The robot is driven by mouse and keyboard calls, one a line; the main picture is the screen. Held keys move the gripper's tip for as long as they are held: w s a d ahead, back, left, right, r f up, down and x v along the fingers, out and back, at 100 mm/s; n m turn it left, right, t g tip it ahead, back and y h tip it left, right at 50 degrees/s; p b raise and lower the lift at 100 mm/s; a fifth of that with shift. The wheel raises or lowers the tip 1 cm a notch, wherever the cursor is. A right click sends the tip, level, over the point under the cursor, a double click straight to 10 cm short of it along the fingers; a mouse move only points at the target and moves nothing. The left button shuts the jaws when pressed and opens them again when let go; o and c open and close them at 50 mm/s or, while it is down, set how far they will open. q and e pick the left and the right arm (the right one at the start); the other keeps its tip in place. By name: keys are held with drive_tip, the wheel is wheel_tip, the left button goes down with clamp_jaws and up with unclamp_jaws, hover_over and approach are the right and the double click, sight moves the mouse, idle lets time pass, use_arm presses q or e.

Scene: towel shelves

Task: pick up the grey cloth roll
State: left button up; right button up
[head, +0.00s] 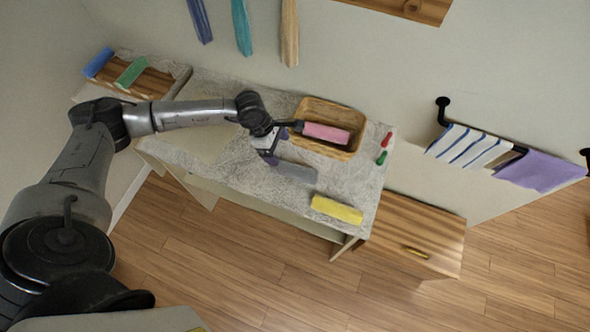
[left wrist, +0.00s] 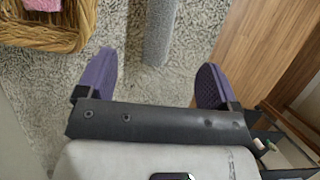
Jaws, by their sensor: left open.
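The grey cloth roll (head: 297,171) lies on the speckled grey counter, in front of the wicker basket. My left gripper (head: 272,152) is open and empty at the roll's left end. In the left wrist view, the roll (left wrist: 160,28) runs down from the top edge, and its near end lies between the two purple fingertips of my left gripper (left wrist: 157,62). Neither finger appears to touch it. How high the fingers are above the counter is hard to tell. My right gripper is not in view.
The wicker basket (head: 317,146) with a pink roll (head: 326,132) stands behind the grey roll. A yellow roll (head: 337,209) lies near the counter's front edge. Small red (head: 387,139) and green (head: 381,157) items lie right of the basket. The counter (head: 225,171) is otherwise mostly clear.

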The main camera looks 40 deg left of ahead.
sight(292, 167)
use_arm(q)
drive_tip(key=p+x, duration=0.1)
drive_tip(key=x, duration=0.6)
drive_tip(key=shift+d+f, duration=0.3)
drive_tip(key=p+x, duration=0.1)
drive_tip(key=x, duration=0.3)
drive_tip(key=shift+d, duration=0.15)
drive_tip(key=shift+w+d+f, duration=0.15)
drive_tip(key=shift+f, duration=0.5)
drive_tip(key=c, duration=1)
